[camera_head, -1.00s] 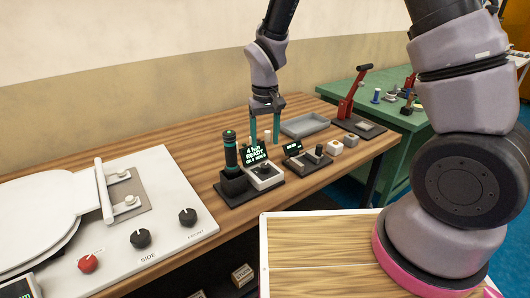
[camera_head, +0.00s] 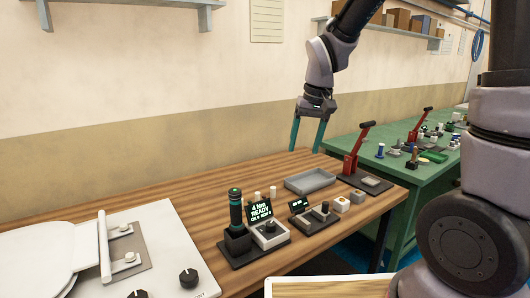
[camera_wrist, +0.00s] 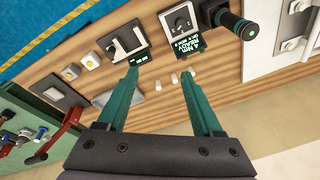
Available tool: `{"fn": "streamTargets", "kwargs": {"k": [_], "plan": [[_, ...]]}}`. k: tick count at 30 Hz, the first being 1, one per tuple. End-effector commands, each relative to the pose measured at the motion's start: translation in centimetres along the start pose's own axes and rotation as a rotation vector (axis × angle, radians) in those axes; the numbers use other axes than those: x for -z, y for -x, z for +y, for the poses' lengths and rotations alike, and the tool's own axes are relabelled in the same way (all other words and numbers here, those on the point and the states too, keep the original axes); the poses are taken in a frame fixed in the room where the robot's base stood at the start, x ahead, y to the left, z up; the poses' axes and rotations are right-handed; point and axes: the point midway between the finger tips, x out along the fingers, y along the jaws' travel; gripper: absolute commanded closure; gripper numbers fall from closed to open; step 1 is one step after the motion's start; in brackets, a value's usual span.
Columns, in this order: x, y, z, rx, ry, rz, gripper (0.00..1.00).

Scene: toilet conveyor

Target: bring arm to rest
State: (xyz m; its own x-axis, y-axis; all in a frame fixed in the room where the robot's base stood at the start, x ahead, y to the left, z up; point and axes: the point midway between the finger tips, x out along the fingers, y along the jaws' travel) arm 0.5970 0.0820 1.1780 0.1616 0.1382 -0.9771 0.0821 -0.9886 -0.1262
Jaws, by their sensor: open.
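My gripper (camera_head: 307,134) is open and empty, held in the air above the back of the wooden table, over the area of the grey tray. Its two teal fingers point down and stand apart. In the wrist view my gripper (camera_wrist: 160,88) shows both fingers spread, with several small white pegs (camera_wrist: 174,78) on the table seen between and beyond them. Nothing is between the fingertips. My arm reaches in from the upper right in the head view.
The wooden table (camera_head: 190,205) holds a dark screwdriver in its stand (camera_head: 236,215), a small display unit (camera_head: 260,212), a grey tray (camera_head: 310,181) and a red lever press (camera_head: 353,155). A toilet seat on a white panel (camera_head: 185,240) is at left. A green bench (camera_head: 385,165) stands behind right.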

Motion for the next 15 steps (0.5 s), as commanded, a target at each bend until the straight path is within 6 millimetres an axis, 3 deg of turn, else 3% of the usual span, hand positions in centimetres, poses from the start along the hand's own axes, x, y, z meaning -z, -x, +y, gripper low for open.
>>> {"fn": "streamTargets", "kwargs": {"k": [1,6,12,15], "plan": [[-0.2,2.5,1.4,0.017,-0.042,0.041,0.32],[-2.2,8.9,5.2,0.057,-0.162,0.156,0.32],[-6.1,14.7,8.8,0.090,-0.287,0.297,0.32],[-8.1,16.6,9.8,0.100,-0.335,0.358,0.32]]}}
